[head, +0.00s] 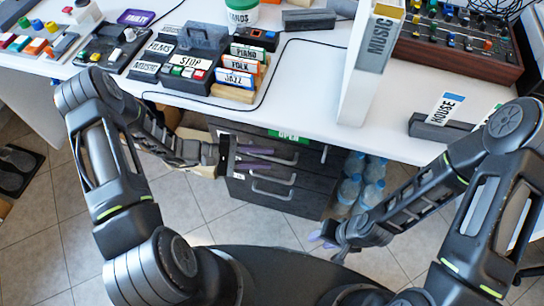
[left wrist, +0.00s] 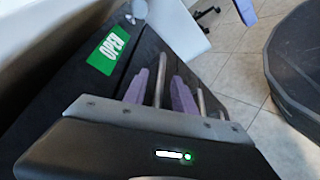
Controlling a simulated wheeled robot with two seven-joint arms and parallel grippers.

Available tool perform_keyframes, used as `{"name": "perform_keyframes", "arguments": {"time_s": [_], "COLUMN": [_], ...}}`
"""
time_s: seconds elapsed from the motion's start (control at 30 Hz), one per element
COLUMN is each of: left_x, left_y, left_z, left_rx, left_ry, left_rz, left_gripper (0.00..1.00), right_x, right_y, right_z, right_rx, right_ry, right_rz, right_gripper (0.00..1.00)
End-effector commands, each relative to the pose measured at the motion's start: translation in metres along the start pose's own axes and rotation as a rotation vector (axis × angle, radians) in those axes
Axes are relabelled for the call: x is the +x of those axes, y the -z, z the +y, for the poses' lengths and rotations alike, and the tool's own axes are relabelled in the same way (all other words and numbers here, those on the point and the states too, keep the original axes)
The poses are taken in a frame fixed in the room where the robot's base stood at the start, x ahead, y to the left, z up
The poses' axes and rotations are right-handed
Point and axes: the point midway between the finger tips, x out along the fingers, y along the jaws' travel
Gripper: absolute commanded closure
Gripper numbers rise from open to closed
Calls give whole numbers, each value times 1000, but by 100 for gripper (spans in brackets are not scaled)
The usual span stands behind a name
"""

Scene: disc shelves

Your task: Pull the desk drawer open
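The dark desk drawer unit (head: 310,185) stands under the white desk, with a green OPEN label (head: 288,134) at its top; the label also shows in the left wrist view (left wrist: 109,49). The drawers look shut. My left gripper (head: 271,159) is at the upper drawer front, its purple fingers apart. In the left wrist view a metal handle bar (left wrist: 160,80) runs between the two fingers, with gaps visible; contact cannot be told. A second bar (left wrist: 203,101) lies outside the right finger. My right gripper (head: 322,239) hangs low, partly hidden by its arm, away from the drawers.
Water bottles (head: 348,190) stand on the floor right of the drawer unit. The white desk (head: 300,95) above holds disc holders, a mixer (head: 462,45) and a tall MUSIC box (head: 368,70). Tiled floor (head: 215,225) in front of the drawers is clear.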

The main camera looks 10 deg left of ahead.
Motion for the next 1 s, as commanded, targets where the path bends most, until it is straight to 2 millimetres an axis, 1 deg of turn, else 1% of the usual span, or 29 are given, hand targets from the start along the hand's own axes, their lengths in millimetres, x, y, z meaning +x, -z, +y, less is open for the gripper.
{"name": "perform_keyframes", "arguments": {"time_s": [0.03,0.1,0.2,0.3,0.53,0.9,1.0], "left_x": [8,17,25,28,29,28,28], "left_y": [-1,-1,-1,0,0,0,0], "left_z": [0,0,0,0,0,0,0], "left_rx": [-1,1,-1,-1,-1,0,0], "left_ry": [0,1,0,0,0,0,1], "left_rz": [-4,-3,-2,-1,0,0,0], "left_gripper": [67,67,67,67,68,99,100], "right_x": [0,-1,-1,-1,-1,-1,-1], "right_y": [0,0,0,0,0,0,0], "right_z": [0,0,0,0,0,0,0], "right_rx": [0,0,0,0,0,0,0], "right_ry": [0,0,0,0,0,0,0], "right_rz": [0,0,0,0,0,0,0], "right_gripper": [64,64,64,64,64,64,64]}}
